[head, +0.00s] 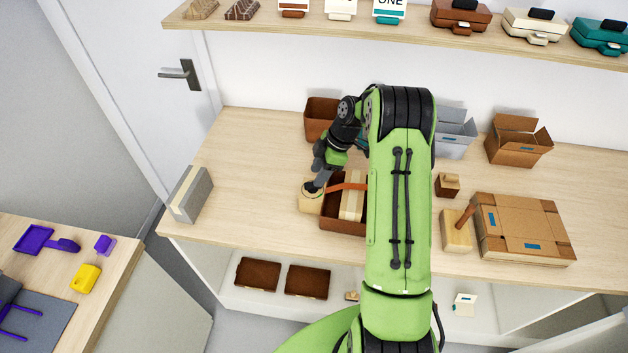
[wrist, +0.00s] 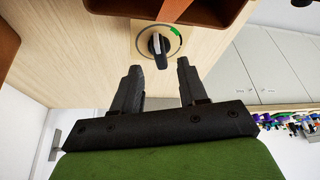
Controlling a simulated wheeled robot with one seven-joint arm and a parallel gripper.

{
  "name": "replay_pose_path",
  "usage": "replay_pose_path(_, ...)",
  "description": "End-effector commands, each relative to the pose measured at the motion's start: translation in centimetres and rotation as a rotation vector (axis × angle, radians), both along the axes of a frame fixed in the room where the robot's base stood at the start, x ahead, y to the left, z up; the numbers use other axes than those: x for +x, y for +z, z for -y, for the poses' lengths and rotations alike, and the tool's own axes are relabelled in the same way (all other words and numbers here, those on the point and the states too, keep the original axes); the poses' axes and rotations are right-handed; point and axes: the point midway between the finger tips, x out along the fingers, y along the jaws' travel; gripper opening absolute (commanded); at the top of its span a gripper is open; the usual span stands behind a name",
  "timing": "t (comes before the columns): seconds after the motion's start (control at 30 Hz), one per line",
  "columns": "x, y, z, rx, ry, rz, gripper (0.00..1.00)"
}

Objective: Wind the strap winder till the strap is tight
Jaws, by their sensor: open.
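The strap winder (head: 310,203) is a pale wooden block at the left end of a brown open box (head: 342,225). In the wrist view its dark knob with a light edge (wrist: 158,46) sits in a grey ring with a green mark at upper right. An orange-brown strap (head: 347,187) runs from the winder side across a pale block in the box; my arm hides its right end. My gripper (wrist: 158,67) is open and empty, its fingertips short of the knob, one to each side. In the head view my gripper (head: 315,186) is at the winder, partly hidden.
A grey and cream block (head: 191,194) stands near the bench's left end.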

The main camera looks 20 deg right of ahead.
Motion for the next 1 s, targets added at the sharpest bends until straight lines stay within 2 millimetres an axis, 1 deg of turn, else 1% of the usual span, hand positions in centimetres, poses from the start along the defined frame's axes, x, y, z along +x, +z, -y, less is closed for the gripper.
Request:
replay_pose_path(0.03, 0.0, -1.0, -0.4, 0.000, 0.001, -0.005, 0.43)
replay_pose_path(0.1, 0.2, -2.1, -0.9, 0.001, 0.002, -0.004, 0.43)
replay_pose_path(0.2, 0.3, -3.1, -1.2, 0.000, 0.000, -0.002, 0.43)
replay_pose_path(0.3, 0.4, -3.5, -1.4, -0.001, -0.001, -0.001, 0.43)
replay_pose_path(0.5, 0.4, -3.5, -1.4, -0.001, -0.001, 0.000, 0.43)
replay_pose_path(0.77, 0.4, -3.4, -1.4, -0.001, -0.001, -0.001, 0.03)
replay_pose_path(0.8, 0.4, -3.5, -1.4, -0.001, -0.001, -0.001, 0.00)
replay_pose_path(1.0, 0.3, -3.5, -1.4, 0.001, -0.001, -0.003, 0.00)
